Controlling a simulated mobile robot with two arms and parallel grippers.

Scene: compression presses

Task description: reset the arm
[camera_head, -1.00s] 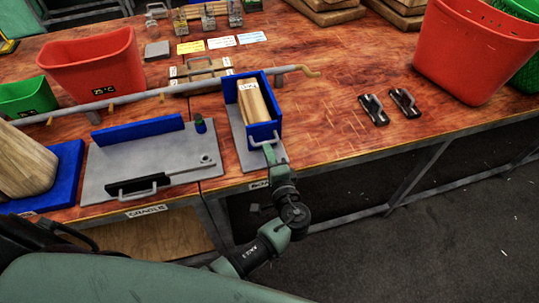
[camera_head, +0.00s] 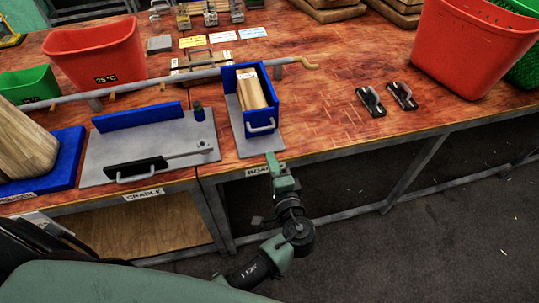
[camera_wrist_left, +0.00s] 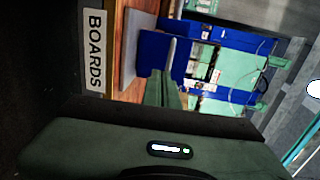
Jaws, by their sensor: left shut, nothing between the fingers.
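My left gripper (camera_head: 273,160) is shut and empty, just in front of the table's front edge, below the blue box with the wooden boards. Its green fingers also show in the left wrist view (camera_wrist_left: 165,88), with the box's handle beyond their tips. The blue box (camera_head: 266,117) stands upright on a grey plate, with light wooden boards (camera_head: 250,90) inside and a grey handle (camera_head: 262,127) on its front. The gripper is apart from the handle in the head view. My right gripper is not in view.
The wooden table (camera_head: 320,110) has a BOARDS label (camera_wrist_left: 95,50) on its edge. Left of the box lies a grey cradle plate (camera_head: 110,150) with a black handled piece. Two black handled pieces (camera_head: 370,102) lie right. Red bins (camera_head: 95,55) stand on both sides. Floor in front is clear.

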